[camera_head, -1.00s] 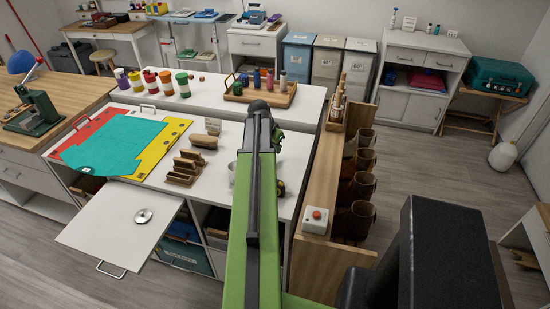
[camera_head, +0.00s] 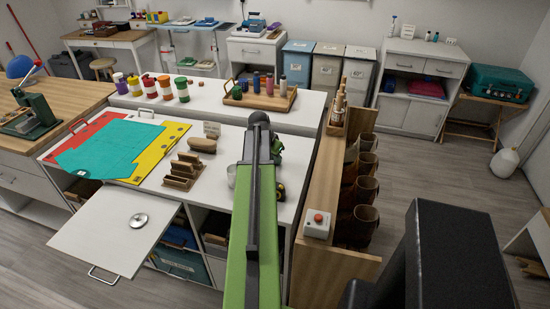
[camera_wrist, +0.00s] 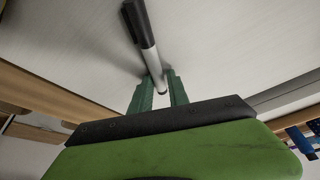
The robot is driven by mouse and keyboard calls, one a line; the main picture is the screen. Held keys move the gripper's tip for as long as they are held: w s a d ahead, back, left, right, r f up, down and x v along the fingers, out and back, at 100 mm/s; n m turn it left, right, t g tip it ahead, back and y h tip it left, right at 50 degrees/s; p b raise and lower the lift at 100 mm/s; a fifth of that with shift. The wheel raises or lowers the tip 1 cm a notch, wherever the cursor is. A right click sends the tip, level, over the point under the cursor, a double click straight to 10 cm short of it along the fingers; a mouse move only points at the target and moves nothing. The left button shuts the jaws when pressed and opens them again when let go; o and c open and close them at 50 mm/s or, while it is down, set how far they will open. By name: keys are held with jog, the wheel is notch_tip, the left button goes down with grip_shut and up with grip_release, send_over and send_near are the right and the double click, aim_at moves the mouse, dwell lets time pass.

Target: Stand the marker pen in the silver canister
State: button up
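The marker pen (camera_wrist: 151,60) has a black cap and a white barrel. In the wrist view it slants from the top edge down to between the green fingers of my gripper (camera_wrist: 160,82). The fingers look closed around its lower end, with the cap pointing away from them. In the camera_head view my green arm hides the pen and most of my gripper (camera_head: 277,145). A pale grey, round container (camera_head: 232,178), which may be the silver canister, stands on the white counter just left of my arm. My arm partly covers it.
Wooden block holders (camera_head: 184,170) and a brush (camera_head: 202,145) lie on the counter left of the container. A wooden tray (camera_head: 262,98) with bottles is behind. A wooden partition (camera_head: 325,200) with a red button box (camera_head: 318,224) bounds the right. A pull-out board (camera_head: 100,235) juts out front left.

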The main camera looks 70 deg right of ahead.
jog(key=shift+s+a+f, duration=0.1)
jog(key=shift+s+a, duration=0.1)
jog(key=shift+r+p, duration=0.45)
jog(key=shift+p, duration=0.1)
jog(key=p+v, duration=1)
jog(key=v, duration=0.1)
jog(key=shift+r+p, duration=0.25)
jog(key=shift+p, duration=0.05)
jog(key=shift+w, duration=0.1)
